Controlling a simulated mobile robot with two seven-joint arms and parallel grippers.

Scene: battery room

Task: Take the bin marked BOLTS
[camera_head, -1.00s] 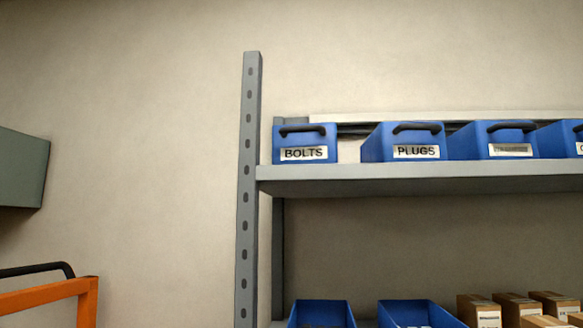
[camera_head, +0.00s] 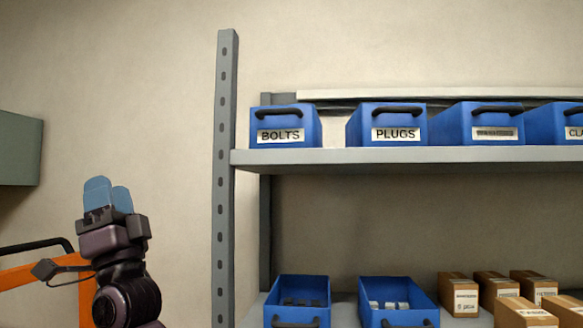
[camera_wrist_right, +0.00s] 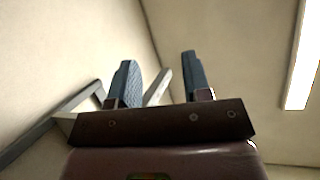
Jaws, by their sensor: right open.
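The blue bin marked BOLTS (camera_head: 285,118) stands at the left end of the upper shelf (camera_head: 400,156), with a black handle and a white label on its front. My right gripper (camera_head: 108,193) is to the left of the shelf post and lower than the bin, pointing up, well apart from it. In the right wrist view its two blue-grey fingers (camera_wrist_right: 157,80) are spread with nothing between them. The bin does not show in the wrist view. My left gripper is not in view.
A grey shelf post (camera_head: 224,180) rises beside the BOLTS bin. The PLUGS bin (camera_head: 387,122) stands to its right, with a gap between. Lower down are open blue bins (camera_head: 302,289) and cardboard boxes (camera_head: 459,294). An orange frame (camera_head: 30,277) is at lower left.

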